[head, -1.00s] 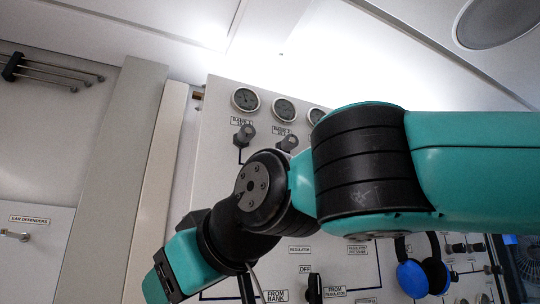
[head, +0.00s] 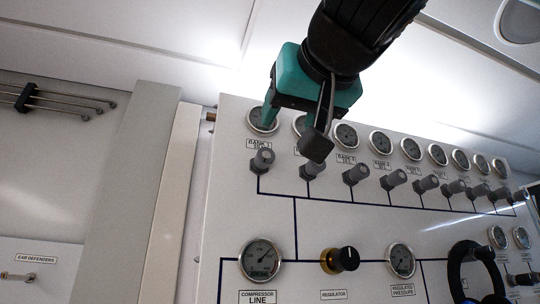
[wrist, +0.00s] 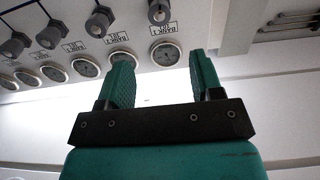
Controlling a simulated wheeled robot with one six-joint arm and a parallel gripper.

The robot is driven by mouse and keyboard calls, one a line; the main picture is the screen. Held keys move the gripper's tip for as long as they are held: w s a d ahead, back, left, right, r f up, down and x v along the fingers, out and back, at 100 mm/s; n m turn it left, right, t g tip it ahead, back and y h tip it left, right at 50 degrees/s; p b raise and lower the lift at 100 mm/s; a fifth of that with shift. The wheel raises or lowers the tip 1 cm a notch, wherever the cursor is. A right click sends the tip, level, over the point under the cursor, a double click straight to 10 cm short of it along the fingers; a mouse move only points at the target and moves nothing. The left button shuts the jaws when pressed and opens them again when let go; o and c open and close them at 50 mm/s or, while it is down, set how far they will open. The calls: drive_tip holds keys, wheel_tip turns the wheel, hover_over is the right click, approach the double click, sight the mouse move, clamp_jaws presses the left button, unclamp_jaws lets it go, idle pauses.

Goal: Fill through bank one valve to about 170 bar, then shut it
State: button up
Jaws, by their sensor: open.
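The bank one valve (head: 262,161) is a grey knob at the left end of the panel's top valve row, under its label and round gauge (head: 263,120). Its needle is too small to read. My gripper (head: 293,125) is open and empty in front of the first two gauges, above the valve and apart from it. One finger partly covers the bank one gauge. In the wrist view my gripper (wrist: 163,74) has spread fingers. The gauge (wrist: 165,54) appears between the fingertips, with the valve (wrist: 159,12) at the top edge.
Several bank valves and gauges run right along the panel, starting with the second valve (head: 313,170). Below are the compressor line gauge (head: 261,258), the regulator knob (head: 341,260) and ear defenders (head: 468,270). A pale post (head: 172,200) stands left of the panel.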

sight(267, 153)
drive_tip(key=p+x, duration=0.2)
drive_tip(key=x, duration=1.1)
drive_tip(key=shift+w+f, duration=0.1)
drive_tip(key=shift+w, duration=0.1)
drive_tip(key=c, duration=0.9)
